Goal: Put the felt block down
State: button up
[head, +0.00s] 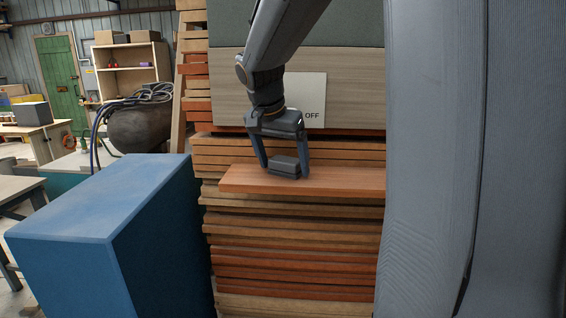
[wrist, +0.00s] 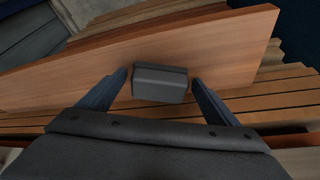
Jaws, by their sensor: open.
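The felt block (head: 284,166) is a small dark grey block. It rests on a reddish-brown board (head: 340,179) on top of a stack of planks. My gripper (head: 282,174) is open, with one finger on each side of the block. In the wrist view the block (wrist: 160,84) lies between the two fingertips (wrist: 158,76), with a visible gap on both sides. The board (wrist: 60,74) runs across behind and under it.
The plank stack (head: 290,240) stands below the board. A large blue box (head: 90,215) stands to the left. A pale panel marked "OFF" (head: 312,92) is behind my arm. A workshop with shelves (head: 132,72) and a green door (head: 62,75) lies at the back left.

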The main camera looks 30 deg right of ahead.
jog(key=b+v, duration=0.3)
jog(key=v, duration=0.9)
jog(key=shift+w+r, duration=0.1)
